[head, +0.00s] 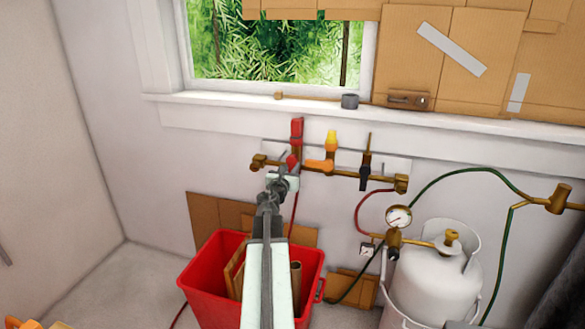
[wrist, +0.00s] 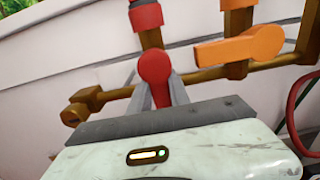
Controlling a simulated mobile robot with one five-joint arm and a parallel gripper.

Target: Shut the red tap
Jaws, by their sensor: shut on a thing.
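The red tap's handle (wrist: 155,72) has a round hub, and its lever points down in the wrist view, in line with its upright brass stub. Its red hub also shows in the head view (head: 291,160). My gripper (wrist: 159,92) has one finger on each side of the red lever and is shut on it. In the head view my gripper (head: 283,178) is at the left part of the brass pipe (head: 340,174). The lever's lower end is hidden behind the gripper body.
An orange tap (head: 321,164) is close on the right, its lever lying sideways; a black tap (head: 365,172) is farther right. A red bin (head: 210,268) with cardboard stands below. A white gas cylinder (head: 432,285) with a gauge (head: 398,217) and hoses stands at right.

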